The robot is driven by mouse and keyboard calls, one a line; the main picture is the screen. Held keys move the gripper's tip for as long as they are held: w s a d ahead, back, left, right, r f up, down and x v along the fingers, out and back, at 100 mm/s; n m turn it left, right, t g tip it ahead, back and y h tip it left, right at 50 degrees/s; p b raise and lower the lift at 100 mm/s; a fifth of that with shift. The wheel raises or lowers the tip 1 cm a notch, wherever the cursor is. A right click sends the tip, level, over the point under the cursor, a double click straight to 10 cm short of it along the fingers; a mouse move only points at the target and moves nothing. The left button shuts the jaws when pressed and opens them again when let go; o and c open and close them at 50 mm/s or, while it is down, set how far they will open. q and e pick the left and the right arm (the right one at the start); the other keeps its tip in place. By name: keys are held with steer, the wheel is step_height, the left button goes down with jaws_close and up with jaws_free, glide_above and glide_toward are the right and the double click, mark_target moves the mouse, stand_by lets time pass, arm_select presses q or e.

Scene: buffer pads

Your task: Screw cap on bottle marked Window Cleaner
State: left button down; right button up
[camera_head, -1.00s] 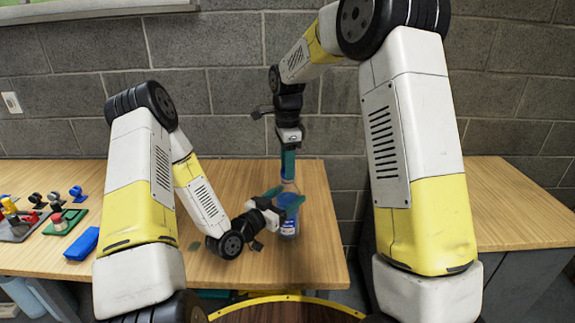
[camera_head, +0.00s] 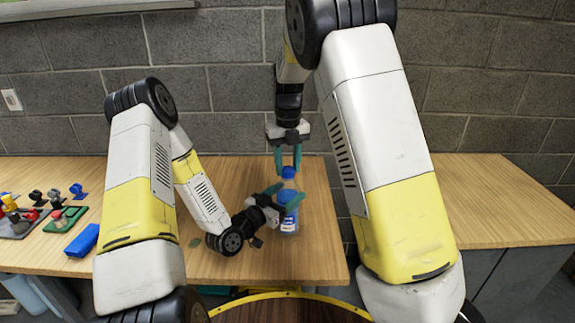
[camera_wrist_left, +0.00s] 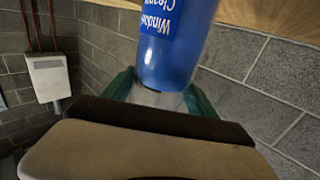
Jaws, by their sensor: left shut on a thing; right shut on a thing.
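The blue bottle (camera_head: 289,226) stands upright on the near right part of the wooden table. Its "Window Cleaner" lettering shows upside down on the blue bottle body (camera_wrist_left: 178,45) in the left wrist view. My left gripper (camera_head: 289,198) is shut on the bottle's upper body from the left. The blue cap (camera_head: 288,172) is at the top of the bottle's neck. My right gripper (camera_head: 287,166) points straight down from above, its green fingers on either side of the cap, shut on it. How firmly the cap sits on the neck cannot be seen.
A blue block (camera_head: 82,241) lies on the left of the table (camera_head: 225,268), with a green tray (camera_head: 66,219) and several small parts behind it. A grey block wall stands close behind. A second wooden table (camera_head: 480,205) is at the right, across a gap.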

steer(key=m, duration=0.3)
steer(key=f+m, duration=0.1)
steer(key=shift+s+d+m, duration=0.2)
steer(key=shift+s+m, duration=0.1)
steer(key=shift+m, duration=0.1)
steer(key=shift+w+r+m, duration=0.15)
steer(key=shift+r+m, duration=0.1)
steer(key=shift+m, duration=0.35)
steer(key=shift+w+a+r, duration=0.1)
steer(key=shift+a+r, duration=0.05)
steer(key=shift+r, duration=0.15)
steer(key=o, duration=1.3)
steer(key=shift+r, duration=0.1)
steer(key=shift+r, duration=2.15)
